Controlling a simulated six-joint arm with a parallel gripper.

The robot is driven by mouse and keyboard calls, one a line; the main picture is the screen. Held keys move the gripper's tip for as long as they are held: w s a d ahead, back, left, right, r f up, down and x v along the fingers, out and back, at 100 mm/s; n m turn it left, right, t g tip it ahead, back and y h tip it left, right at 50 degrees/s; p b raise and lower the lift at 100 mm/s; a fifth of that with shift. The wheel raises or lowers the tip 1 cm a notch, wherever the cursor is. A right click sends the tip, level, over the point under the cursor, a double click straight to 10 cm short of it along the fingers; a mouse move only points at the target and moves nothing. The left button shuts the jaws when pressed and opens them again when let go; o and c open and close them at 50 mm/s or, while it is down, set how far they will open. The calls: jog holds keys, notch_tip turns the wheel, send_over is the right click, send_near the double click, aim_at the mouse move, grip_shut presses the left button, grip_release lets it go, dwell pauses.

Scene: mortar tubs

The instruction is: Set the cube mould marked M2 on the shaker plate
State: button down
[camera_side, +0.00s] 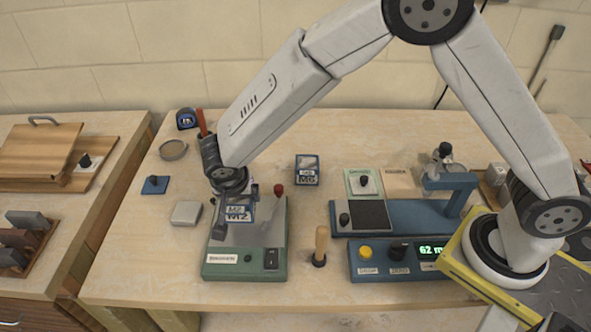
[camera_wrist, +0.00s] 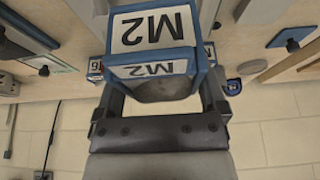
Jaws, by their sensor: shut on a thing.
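The blue-edged cube mould with white M2 labels (camera_side: 238,212) is between the fingers of my gripper (camera_side: 234,208). In the wrist view the M2 mould (camera_wrist: 155,32) fills the upper middle, its labels facing the camera, with a finger of my gripper (camera_wrist: 160,95) on each side. My gripper is shut on it. The grey shaker plate (camera_side: 262,236) tops the green shaker (camera_side: 228,271) at the front. In the side view the mould appears over this plate; whether it touches the plate I cannot tell.
A red-knobbed lever (camera_side: 278,191) rises at the shaker's right edge. Another blue mould (camera_side: 307,175) stands behind, to the right. A wooden-handled tool (camera_side: 321,243) stands right of the shaker. A grey block (camera_side: 186,213) lies left. Blue equipment (camera_side: 375,259) is further right.

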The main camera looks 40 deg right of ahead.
aim_at(233, 209)
jog(key=shift+w+a+f, duration=0.1)
jog(key=shift+w+f, duration=0.2)
jog(key=shift+f, duration=1.5)
jog(key=shift+f, duration=0.2)
grip_release()
jog(key=shift+r, duration=0.15)
jog(key=v, duration=1.2)
